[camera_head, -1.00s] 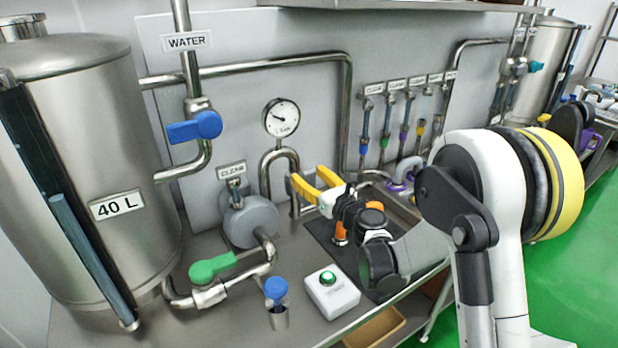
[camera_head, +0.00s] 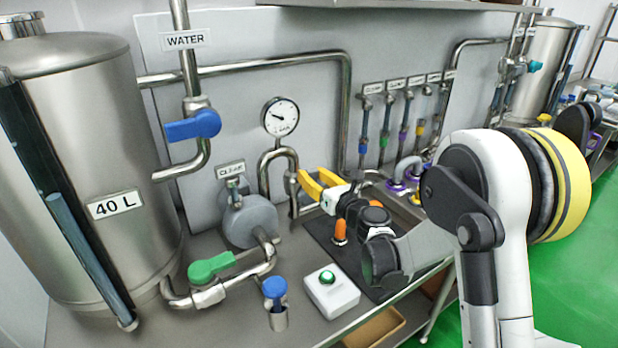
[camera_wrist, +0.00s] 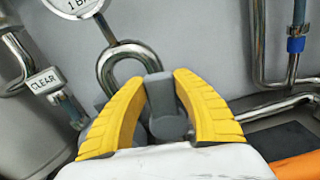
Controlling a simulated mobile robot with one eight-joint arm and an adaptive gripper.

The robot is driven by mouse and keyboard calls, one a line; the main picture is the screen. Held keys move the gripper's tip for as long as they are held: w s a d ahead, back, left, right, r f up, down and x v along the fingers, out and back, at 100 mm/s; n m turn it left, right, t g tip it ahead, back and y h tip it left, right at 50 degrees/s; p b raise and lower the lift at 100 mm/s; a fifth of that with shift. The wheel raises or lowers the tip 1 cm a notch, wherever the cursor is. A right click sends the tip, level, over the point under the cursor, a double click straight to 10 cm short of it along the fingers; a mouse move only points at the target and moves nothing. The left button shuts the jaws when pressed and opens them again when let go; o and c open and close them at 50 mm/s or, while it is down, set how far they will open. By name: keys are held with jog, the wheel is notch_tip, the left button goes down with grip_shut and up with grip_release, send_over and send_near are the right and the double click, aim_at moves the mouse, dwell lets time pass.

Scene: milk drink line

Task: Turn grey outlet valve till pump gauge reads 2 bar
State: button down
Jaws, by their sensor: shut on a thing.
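The grey outlet valve handle (camera_wrist: 162,95) stands between my yellow fingers in the wrist view, below a bent steel pipe. My gripper (camera_wrist: 160,92) is shut on it; it also shows in the head view (camera_head: 311,181), where the fingers hide most of the handle. The pump gauge (camera_head: 281,116) is a round white dial on the back panel, above the pipe bend. Its needle points to the upper left; the scale is too small to read. The wrist view shows only the gauge's lower edge (camera_wrist: 78,6). The grey pump (camera_head: 250,222) sits left of my gripper.
A green-handled valve (camera_head: 211,267), a blue-topped fitting (camera_head: 275,288) and a white box with a green button (camera_head: 332,291) are at the bench front. A blue-handled water valve (camera_head: 194,126) and the 40 L tank (camera_head: 105,150) stand left. Several small colored valves are behind my wrist.

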jog(key=m, duration=0.1)
jog(key=w+d+m+b, duration=0.1)
jog(key=shift+d+f+m, duration=0.15)
jog(key=shift+f+m, duration=0.15)
jog(key=shift+m, duration=0.1)
jog(key=shift+w+d+f+m+b, duration=0.3)
jog(key=shift+d+f+m+b, duration=0.2)
jog(key=shift+m, duration=0.7)
jog(key=shift+w+d+f+m+b, duration=0.25)
jog(key=shift+d+f+m+b, duration=0.15)
jog(key=shift+m, duration=0.8)
jog(key=shift+w+d+f+m+b, duration=0.3)
jog(key=shift+d+f+m+b, duration=0.2)
jog(key=shift+m, duration=0.7)
jog(key=shift+r, duration=0.1)
jog(key=c, duration=1)
grip_release()
jog(key=shift+a, duration=0.1)
